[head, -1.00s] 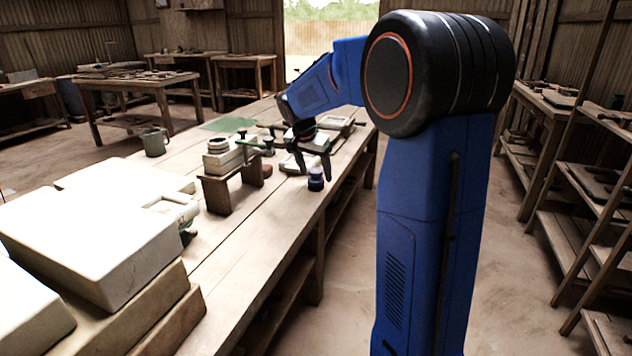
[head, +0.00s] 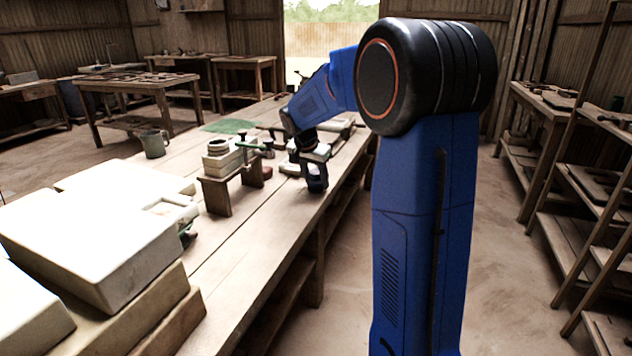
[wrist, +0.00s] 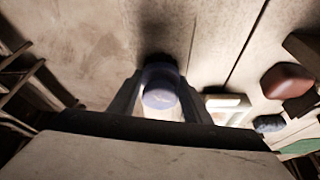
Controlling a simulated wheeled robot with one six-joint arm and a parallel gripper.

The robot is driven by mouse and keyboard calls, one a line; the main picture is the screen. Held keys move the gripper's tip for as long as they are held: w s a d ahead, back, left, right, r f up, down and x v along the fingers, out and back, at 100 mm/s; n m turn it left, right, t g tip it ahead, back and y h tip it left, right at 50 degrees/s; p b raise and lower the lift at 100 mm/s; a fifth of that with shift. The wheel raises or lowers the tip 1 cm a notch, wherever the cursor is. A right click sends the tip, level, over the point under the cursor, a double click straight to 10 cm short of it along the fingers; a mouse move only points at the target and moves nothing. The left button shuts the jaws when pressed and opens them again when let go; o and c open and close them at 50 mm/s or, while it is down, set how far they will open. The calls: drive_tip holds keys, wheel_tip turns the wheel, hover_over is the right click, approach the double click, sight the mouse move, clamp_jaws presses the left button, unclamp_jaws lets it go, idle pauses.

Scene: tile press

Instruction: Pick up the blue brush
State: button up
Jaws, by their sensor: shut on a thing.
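The blue brush (wrist: 159,96) shows in the wrist view as a small, round-topped, blue-violet thing between the two fingers. My gripper (wrist: 160,84) is shut on it, one finger on each side. In the head view my gripper (head: 316,176) is low over the right edge of the wooden bench, around the brush, which is mostly hidden by the fingers. The brush appears upright and at bench level; I cannot tell whether it touches the wood.
Left of my gripper are a small wooden stand (head: 232,190) with pale blocks and a reddish-brown lump (wrist: 287,80). Large pale moulds (head: 95,240) fill the near bench. The bench front between them is clear.

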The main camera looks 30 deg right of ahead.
sight(316, 171)
wheel_tip(316, 171, up, 10)
drive_tip(key=shift+f, duration=0.1)
idle(0.4)
drive_tip(key=shift+o, duration=1.1)
drive_tip(key=shift+c, duration=0.5)
